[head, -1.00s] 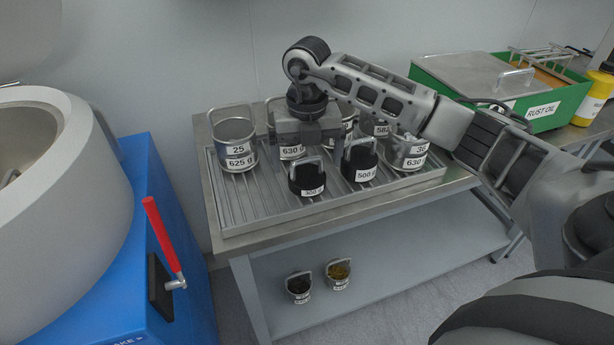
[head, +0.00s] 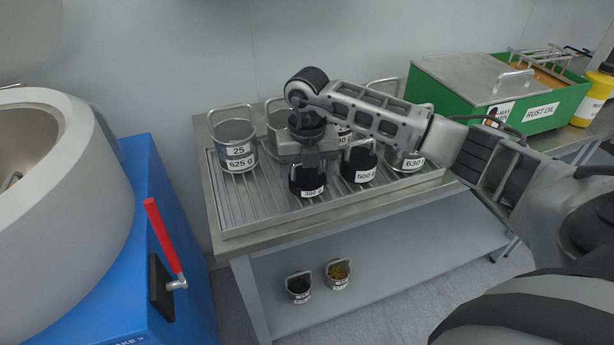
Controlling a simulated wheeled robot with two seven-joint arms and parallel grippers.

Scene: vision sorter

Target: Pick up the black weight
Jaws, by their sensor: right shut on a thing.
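A black weight labelled 300 g (head: 306,183) stands at the front of the slatted tray (head: 240,208). My right gripper (head: 309,162) is directly above it, pointing down, and is shut on its handle, which the fingers mostly hide. A second black weight labelled 500 g (head: 359,164) stands just to the right, its handle up. The 300 g weight looks upright and seems to rest on the tray. My left gripper is not in view.
Metal buckets stand behind, including a 625 g one (head: 236,146) at left and a 630 g one (head: 406,158) at right, partly hidden by my arm. A green rust oil box (head: 545,110) is back right. A blue machine (head: 110,270) with a red lever (head: 163,235) is at left.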

